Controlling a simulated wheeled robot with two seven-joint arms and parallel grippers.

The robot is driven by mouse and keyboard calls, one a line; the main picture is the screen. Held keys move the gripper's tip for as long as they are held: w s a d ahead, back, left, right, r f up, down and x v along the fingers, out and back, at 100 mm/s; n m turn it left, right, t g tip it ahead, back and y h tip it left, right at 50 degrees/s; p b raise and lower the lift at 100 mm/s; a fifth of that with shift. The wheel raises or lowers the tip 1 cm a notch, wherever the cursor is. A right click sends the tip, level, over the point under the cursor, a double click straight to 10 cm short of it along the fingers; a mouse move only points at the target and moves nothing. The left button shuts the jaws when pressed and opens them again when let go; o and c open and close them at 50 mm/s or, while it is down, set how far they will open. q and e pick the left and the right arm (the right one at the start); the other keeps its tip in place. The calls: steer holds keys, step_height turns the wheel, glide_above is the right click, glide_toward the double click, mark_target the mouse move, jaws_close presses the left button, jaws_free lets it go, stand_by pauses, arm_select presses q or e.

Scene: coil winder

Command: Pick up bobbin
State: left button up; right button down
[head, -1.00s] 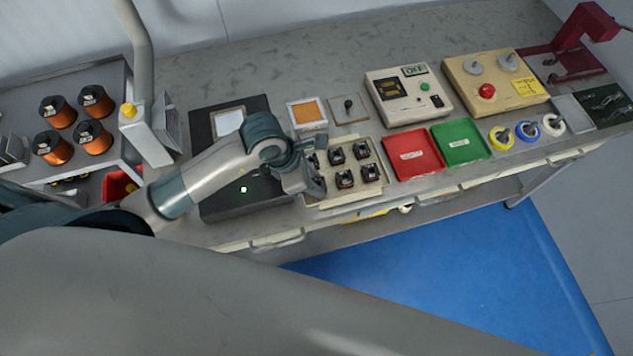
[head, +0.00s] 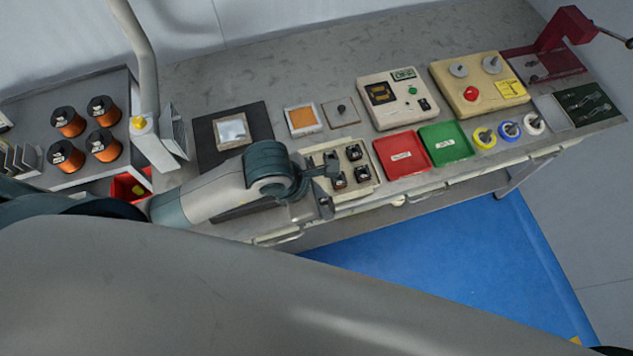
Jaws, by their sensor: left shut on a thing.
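A cream tray (head: 371,187) of small dark bobbins sits near the front edge of the bench. Bobbins that show in it include one at the back right (head: 354,152) and one at the front right (head: 362,174). My left gripper (head: 325,186) is over the tray's left side, seen from behind and above. It is shut on a bobbin, which its fingers and wrist mostly hide. I cannot tell how far the bobbin is above the tray. The tray's left part is also hidden. My right gripper is not in view.
Red (head: 401,154) and green (head: 445,144) bins lie right of the tray. Behind them stand a meter box (head: 398,98) and a cream control box (head: 478,83). Copper spools (head: 67,156) stand on the left, beside a post. The back of the bench is clear.

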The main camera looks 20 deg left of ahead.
arm_select(q)
steer(key=shift+s+d+r+p, duration=0.2)
steer(key=shift+s+d+r, duration=0.15)
steer(key=shift+s, duration=0.15)
steer(key=shift+s+d+r+p, duration=0.15)
steer(key=shift+s+d+r, duration=0.15)
steer(key=shift+s, duration=0.15)
steer(key=shift+w+a+f+m+g+b, duration=0.1)
steer(key=shift+w+f+m+g+b, duration=0.1)
steer(key=shift+w+f+m+b, duration=0.25)
steer(key=shift+w+f+m+g+b, duration=0.2)
steer(key=shift+m+b, duration=0.15)
steer(key=shift+m, duration=0.3)
steer(key=w+a+r+m+g+y+b, duration=0.4)
steer(key=w+a+m+b, duration=0.7)
steer(key=m, duration=1.1)
steer(key=shift+w+a+r+g+b, duration=0.15)
steer(key=shift+a+r+g+b, duration=0.9)
steer(key=shift+a+b, duration=0.25)
